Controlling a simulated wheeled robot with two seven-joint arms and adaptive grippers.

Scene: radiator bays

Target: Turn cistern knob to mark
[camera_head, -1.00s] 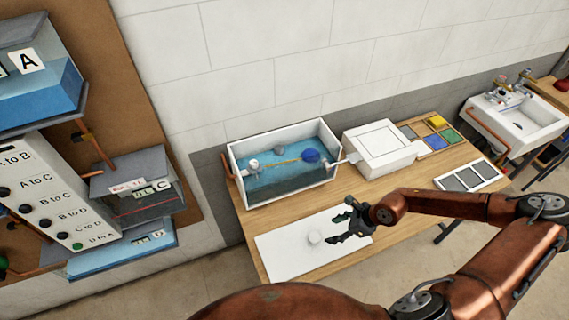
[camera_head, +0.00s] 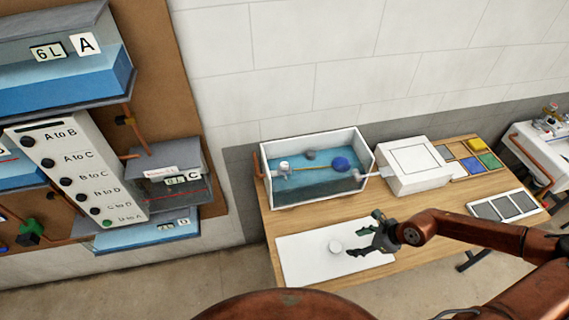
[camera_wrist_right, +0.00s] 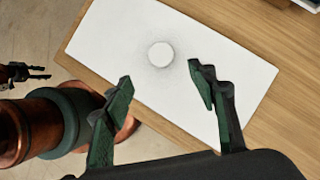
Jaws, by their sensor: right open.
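A round white knob (camera_head: 335,246) stands on a flat white panel (camera_head: 300,268) on the table, below the cistern. In the right wrist view the knob (camera_wrist_right: 161,54) shows as a plain white disc. I see no mark on or around it. My right gripper (camera_head: 365,233) is open and empty, just right of the knob in the head view. In the right wrist view the knob lies beyond the gap between the fingertips (camera_wrist_right: 160,74), apart from both. A small dark gripper (camera_wrist_right: 40,73), likely my left one, shows at that view's left edge, too small to judge.
The open cistern (camera_head: 317,196) with blue water, a float and a rod stands behind the panel. A white box (camera_head: 415,180), coloured tiles (camera_head: 473,163) and a grey-squared card (camera_head: 503,207) lie to the right. A wall board (camera_head: 150,60) with tanks is at left.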

